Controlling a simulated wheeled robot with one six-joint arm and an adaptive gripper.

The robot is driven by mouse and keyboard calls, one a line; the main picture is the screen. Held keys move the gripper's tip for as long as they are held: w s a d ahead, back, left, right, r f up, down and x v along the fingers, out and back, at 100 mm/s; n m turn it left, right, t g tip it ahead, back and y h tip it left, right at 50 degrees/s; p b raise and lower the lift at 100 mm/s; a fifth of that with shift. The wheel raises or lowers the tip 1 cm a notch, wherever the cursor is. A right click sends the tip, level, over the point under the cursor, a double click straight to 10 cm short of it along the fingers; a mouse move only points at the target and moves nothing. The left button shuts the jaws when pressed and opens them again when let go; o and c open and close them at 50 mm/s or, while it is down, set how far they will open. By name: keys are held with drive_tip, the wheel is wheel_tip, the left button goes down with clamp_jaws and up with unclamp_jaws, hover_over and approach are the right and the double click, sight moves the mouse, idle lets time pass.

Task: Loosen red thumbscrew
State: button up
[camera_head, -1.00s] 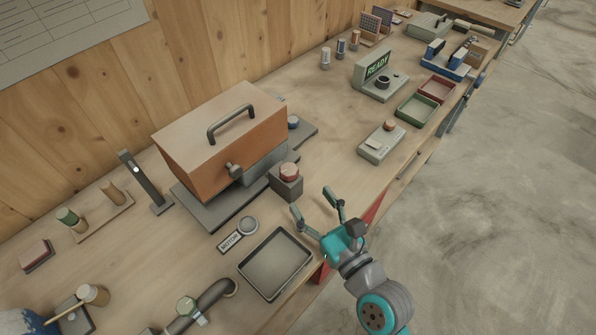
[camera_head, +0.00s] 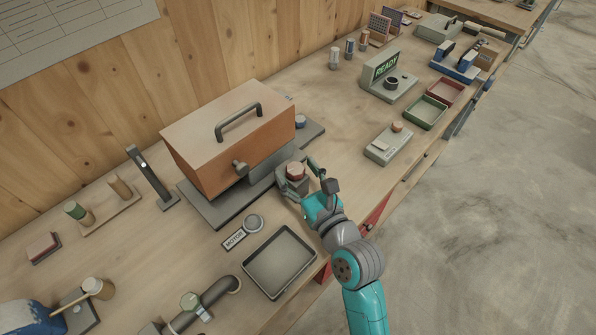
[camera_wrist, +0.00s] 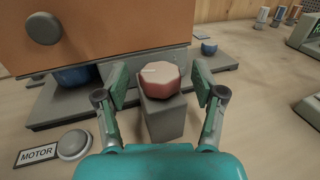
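The red thumbscrew (camera_head: 296,170) is a faceted red knob on top of a grey block (camera_head: 292,186), in front of the orange-brown box. In the wrist view the thumbscrew (camera_wrist: 160,79) sits between the two fingers of my gripper (camera_wrist: 162,92), with the grey block (camera_wrist: 165,118) below it. The fingers stand on either side of the knob with a visible gap at each side. My gripper (camera_head: 297,177) is open around the thumbscrew in the head view, where a finger partly hides the block.
The orange-brown box (camera_head: 228,140) with a handle stands on a grey base plate just behind. An empty tray (camera_head: 279,262), the MOTOR label (camera_head: 235,239) and a round grey button (camera_head: 254,223) lie at the near left. Bare bench (camera_head: 335,125) lies to the right.

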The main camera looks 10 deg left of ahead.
drive_tip(key=c, duration=1)
drive_tip(key=shift+c, duration=0.2)
drive_tip(key=shift+w+d+n+g+y, duration=0.1)
drive_tip(key=shift+d+n+g+y, duration=0.05)
drive_tip(key=shift+n+g+y, duration=0.55)
drive_tip(key=shift+w+d+n+g+y, duration=0.1)
drive_tip(key=shift+w+n+g+y, duration=0.05)
drive_tip(key=shift+n+g+y, duration=1.4)
drive_tip(key=n+g+y, duration=0.1)
drive_tip(key=g, duration=0.1)
drive_tip(key=n+g+y, duration=0.1)
drive_tip(key=g, duration=0.1)
drive_tip(key=n+g+y, duration=0.1)
drive_tip(key=n+g, duration=0.1)
drive_tip(key=shift+w+g, duration=0.25)
drive_tip(key=n+g, duration=0.2)
drive_tip(key=g, duration=0.1)
drive_tip(key=n+g, duration=0.2)
drive_tip(key=g, duration=0.1)
drive_tip(key=shift+w+n+g, duration=0.2)
drive_tip(key=shift+n+g, duration=0.05)
drive_tip(key=shift+g, duration=0.15)
drive_tip(key=shift+n+g+h, duration=0.45)
drive_tip(key=shift+n+g, duration=0.85)
drive_tip(key=shift+g, duration=0.8)
drive_tip(key=shift+f, duration=0.1)
